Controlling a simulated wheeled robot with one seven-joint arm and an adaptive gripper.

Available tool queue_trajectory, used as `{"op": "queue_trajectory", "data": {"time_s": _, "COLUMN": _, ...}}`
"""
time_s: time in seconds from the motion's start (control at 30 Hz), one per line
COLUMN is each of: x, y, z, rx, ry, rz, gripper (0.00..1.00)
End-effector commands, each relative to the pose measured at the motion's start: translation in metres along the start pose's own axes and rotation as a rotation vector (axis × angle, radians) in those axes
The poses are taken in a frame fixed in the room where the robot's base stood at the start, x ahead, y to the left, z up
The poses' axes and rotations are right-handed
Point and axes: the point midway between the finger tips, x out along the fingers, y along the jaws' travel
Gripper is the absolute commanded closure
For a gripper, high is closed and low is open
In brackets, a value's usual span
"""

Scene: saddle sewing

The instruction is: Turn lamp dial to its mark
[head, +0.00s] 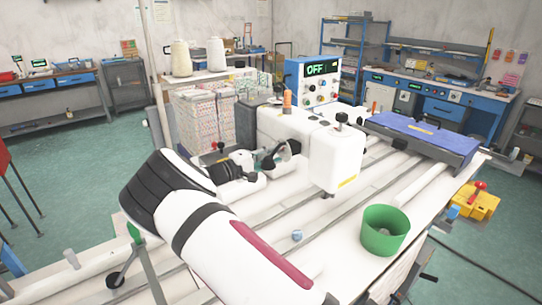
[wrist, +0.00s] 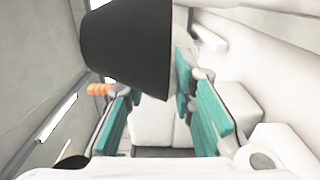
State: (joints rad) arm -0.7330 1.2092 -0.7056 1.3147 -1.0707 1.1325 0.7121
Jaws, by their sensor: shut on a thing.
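My gripper (head: 270,160) reaches in from the left beside the white sewing machine (head: 336,160) on the bench. In the wrist view its teal-padded fingers (wrist: 158,90) stand on either side of a dark, cone-shaped lamp head (wrist: 125,48) with a pale rim. A small dark part of the lamp (head: 292,147) shows at the fingertips in the head view. The fingers are shut on a part there, which I take to be the lamp dial. The lamp head covers most of the grip, and neither the dial's face nor its mark can be made out.
A blue control box (head: 312,83) behind the machine shows "OFF" on its display. A green bin (head: 385,231) stands at the bench's front right. A small blue-grey ball-like item (head: 297,235) lies on the bench. A blue tray (head: 424,135) is at the right. Thread cones stand behind.

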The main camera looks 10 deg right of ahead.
Motion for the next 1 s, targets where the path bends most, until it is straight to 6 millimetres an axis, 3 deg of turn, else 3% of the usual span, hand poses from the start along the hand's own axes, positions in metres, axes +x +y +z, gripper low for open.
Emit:
{"op": "queue_trajectory", "data": {"time_s": 0.4, "x": -0.0001, "y": -0.0013, "z": -0.0001, "rx": 0.204, "ry": 0.001, "rz": -0.002, "gripper": 1.0}}
{"op": "queue_trajectory", "data": {"time_s": 0.97, "x": -0.0003, "y": -0.0017, "z": -0.0003, "rx": 0.238, "ry": 0.001, "rz": -0.003, "gripper": 1.0}}
{"op": "queue_trajectory", "data": {"time_s": 1.0, "x": -0.0003, "y": -0.0017, "z": -0.0003, "rx": 0.238, "ry": 0.001, "rz": -0.003, "gripper": 0.72}}
